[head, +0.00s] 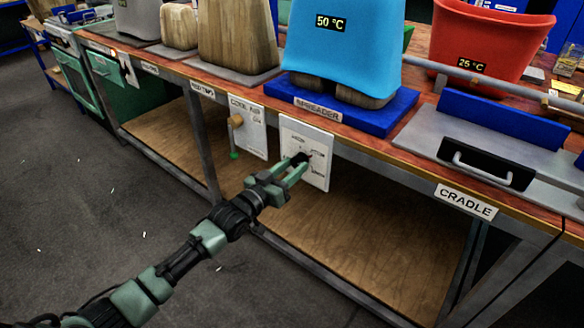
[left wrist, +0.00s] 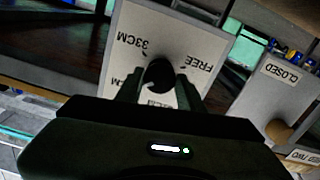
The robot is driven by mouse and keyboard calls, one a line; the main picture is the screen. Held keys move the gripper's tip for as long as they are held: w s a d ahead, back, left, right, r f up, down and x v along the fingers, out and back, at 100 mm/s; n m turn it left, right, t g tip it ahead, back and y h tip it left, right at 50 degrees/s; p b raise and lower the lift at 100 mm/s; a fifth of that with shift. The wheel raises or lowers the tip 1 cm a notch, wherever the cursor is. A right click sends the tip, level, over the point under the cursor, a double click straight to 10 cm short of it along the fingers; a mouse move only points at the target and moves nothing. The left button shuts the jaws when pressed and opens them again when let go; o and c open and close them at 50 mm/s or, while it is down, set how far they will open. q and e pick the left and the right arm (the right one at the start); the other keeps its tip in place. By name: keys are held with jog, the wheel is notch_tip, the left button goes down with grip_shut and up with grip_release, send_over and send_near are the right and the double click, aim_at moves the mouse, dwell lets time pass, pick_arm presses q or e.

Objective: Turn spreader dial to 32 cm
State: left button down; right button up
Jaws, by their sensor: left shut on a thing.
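The spreader dial is a black knob (left wrist: 158,74) on a white panel (head: 316,144) on the bench front, below the blue spreader block (head: 381,116) labelled "SPREADER". In the head view my left gripper (head: 298,164) reaches the knob and hides much of it. In the left wrist view its two fingers (left wrist: 159,88) stand on either side of the knob, shut on it. The panel's labels appear upside down there; "33CM" and "FREE" are readable, and others are partly hidden by the gripper. My right gripper is not in view.
A panel (head: 249,128) with a wooden knob (head: 236,121) and a green-tipped part hangs left of the dial. A blue shell marked 50 °C (head: 340,50) stands on the spreader. The cradle (head: 486,163) is at right. The lower shelf (head: 350,240) is bare.

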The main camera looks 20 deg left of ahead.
pick_arm(q)
jog(key=c, duration=0.9)
grip_release()
jog(key=shift+f, duration=0.1)
jog(key=shift+s+a, duration=0.15)
jog(key=shift+s, duration=0.15)
jog(key=p+v, duration=0.1)
jog(key=v, duration=0.6)
jog(key=shift+p, duration=0.3)
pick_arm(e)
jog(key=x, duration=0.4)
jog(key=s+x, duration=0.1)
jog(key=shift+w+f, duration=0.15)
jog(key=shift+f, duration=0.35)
pick_arm(q)
jog(key=shift+s, duration=0.1)
